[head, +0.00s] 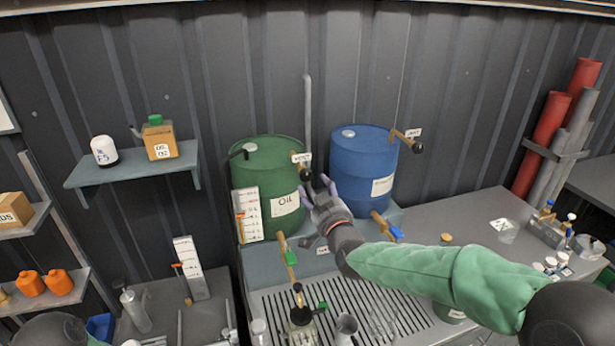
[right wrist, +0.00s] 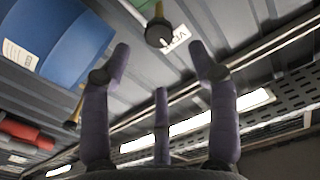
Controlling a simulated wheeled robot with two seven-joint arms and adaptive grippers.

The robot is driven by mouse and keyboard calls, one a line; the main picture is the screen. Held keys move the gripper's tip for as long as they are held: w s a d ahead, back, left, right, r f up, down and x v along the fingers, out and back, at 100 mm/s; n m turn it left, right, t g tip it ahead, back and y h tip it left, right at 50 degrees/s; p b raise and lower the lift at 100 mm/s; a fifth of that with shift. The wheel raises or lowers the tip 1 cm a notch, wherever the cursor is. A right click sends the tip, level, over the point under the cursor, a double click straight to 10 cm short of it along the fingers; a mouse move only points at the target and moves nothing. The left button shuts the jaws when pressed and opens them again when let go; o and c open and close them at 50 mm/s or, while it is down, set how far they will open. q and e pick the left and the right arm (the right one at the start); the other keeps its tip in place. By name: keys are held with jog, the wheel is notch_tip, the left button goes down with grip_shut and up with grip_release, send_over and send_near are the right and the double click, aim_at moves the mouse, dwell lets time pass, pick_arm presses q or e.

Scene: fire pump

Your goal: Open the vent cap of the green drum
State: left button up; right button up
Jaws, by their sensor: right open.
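The green drum (head: 262,165) with an OIL label stands on a grey stand in front of the wall. Its vent cap (head: 305,173) is a black knob on a short brass pipe at the upper right, beside a VENT tag. My right gripper (head: 318,188) is open and empty, just below and to the right of this cap. In the right wrist view the black cap (right wrist: 159,32) shows beyond the spread fingers (right wrist: 160,72), apart from them. My left gripper is out of view.
A blue drum (head: 362,165) stands to the right with its own black vent knob (head: 417,147). A level gauge (head: 246,214) is at the green drum's front left. Brass taps (head: 285,248) stick out below the drums, above a slatted drain grate (head: 270,303).

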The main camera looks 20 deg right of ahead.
aim_at(307, 176)
jog(key=w, duration=0.3)
jog(key=w+p, duration=0.1)
jog(key=w, duration=0.3)
jog(key=shift+a+f, duration=0.15)
jog(key=c, duration=1.1)
